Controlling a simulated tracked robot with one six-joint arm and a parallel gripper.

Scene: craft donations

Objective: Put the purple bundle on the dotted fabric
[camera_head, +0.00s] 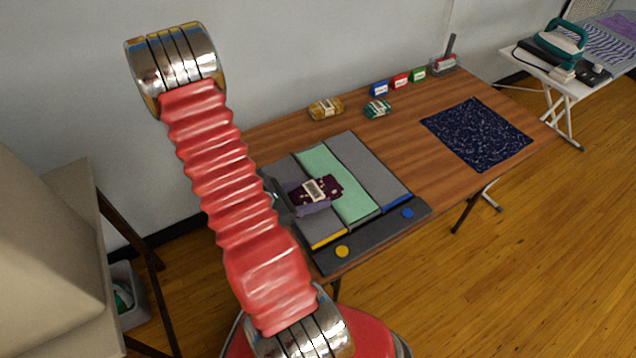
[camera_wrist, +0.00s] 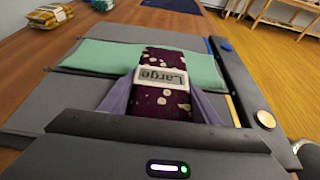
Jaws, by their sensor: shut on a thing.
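The purple bundle (camera_head: 320,188) is dark purple with pale spots and a white band. In the wrist view the bundle (camera_wrist: 163,98) shows the band's word "Large". My gripper (camera_head: 296,198) is shut on it, with a finger on each side. It is above the grey and green folding board (camera_head: 370,165); I cannot tell whether the bundle touches the board. The dotted fabric (camera_head: 477,133), dark navy with small white marks, lies flat at the table's right end, apart from my gripper. Nothing is seen lying on it.
A yellow bundle (camera_head: 326,108) and a green bundle (camera_head: 377,108) lie at the back of the wooden table. Blue (camera_head: 380,89), red (camera_head: 400,80) and green (camera_head: 419,74) labelled blocks stand behind. Bare tabletop (camera_head: 415,140) separates board and fabric. An ironing board (camera_head: 560,80) stands beyond.

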